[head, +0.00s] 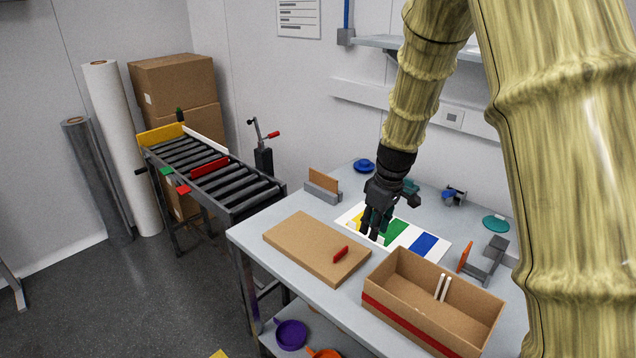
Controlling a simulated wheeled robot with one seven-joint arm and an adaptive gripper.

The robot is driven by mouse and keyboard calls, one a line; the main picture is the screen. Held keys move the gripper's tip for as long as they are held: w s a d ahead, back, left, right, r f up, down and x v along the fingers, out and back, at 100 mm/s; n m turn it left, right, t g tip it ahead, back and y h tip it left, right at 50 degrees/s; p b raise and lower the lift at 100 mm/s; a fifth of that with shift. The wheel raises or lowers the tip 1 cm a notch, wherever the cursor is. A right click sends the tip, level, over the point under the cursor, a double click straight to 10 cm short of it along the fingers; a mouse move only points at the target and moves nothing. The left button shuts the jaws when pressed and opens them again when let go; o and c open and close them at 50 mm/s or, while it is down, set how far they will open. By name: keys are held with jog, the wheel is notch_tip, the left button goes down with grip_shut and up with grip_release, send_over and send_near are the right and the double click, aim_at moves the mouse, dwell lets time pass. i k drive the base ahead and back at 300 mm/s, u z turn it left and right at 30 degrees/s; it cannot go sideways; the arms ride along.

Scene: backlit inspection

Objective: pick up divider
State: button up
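A thin brown cardboard panel (323,180), which looks like the divider, stands upright in a grey slotted block (322,194) at the back left of the table. My gripper (374,232) points down over the coloured sheet, to the right of the panel and nearer the front, apart from it. Its fingers look spread, and I see nothing between them. An open cardboard box (390,312) with a red band stands at the front right. Two white upright strips (442,287) show on its inner wall.
A flat brown board (305,243) with a red piece (341,254) lies front left. The coloured sheet (422,244) lies under my gripper. A grey stand (486,264) with an orange part is at right. A roller conveyor (215,175) stands left of the table (262,232).

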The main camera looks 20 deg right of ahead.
aim_at(326, 182)
jog(key=i, duration=1.35)
jog(key=z, duration=0.05)
